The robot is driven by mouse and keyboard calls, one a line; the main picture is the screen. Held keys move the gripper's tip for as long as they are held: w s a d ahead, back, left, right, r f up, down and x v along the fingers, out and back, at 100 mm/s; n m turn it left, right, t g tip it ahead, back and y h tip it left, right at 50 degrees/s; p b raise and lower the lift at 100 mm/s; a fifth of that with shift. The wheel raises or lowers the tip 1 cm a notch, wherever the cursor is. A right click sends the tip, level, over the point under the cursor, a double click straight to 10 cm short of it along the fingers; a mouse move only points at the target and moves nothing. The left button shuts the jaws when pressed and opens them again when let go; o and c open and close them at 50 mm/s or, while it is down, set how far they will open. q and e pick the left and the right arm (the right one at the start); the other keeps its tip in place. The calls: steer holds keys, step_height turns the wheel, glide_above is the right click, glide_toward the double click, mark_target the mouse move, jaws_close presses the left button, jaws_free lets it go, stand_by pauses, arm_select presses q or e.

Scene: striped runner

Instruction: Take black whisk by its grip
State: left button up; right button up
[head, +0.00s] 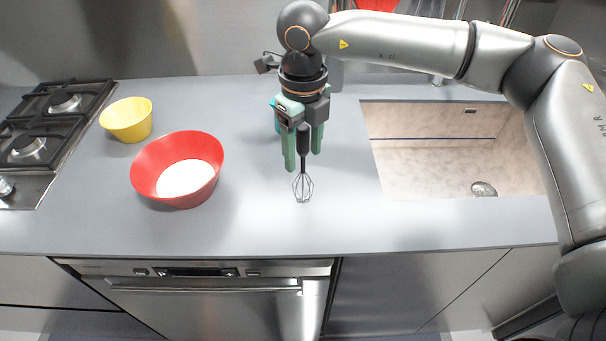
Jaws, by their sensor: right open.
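The black whisk (303,186) is on the grey counter, left of the sink, with its wire end toward the front edge. Its dark grip (303,143) runs up between the green fingers of my right gripper (303,160). The gripper points down and is open, with one finger on each side of the grip. The upper end of the grip is hidden by the gripper body. I cannot tell whether either finger touches it. My left gripper is not in view.
A red bowl (143,176) with white contents stands to the left, and a yellow bowl (126,121) is behind it. A stove (50,125) is at the far left. The sink (440,150) is on the right. The counter in front of the whisk is clear.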

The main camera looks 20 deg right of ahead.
jaws_close()
stand_by(0.4)
steer(key=shift+r, duration=0.1)
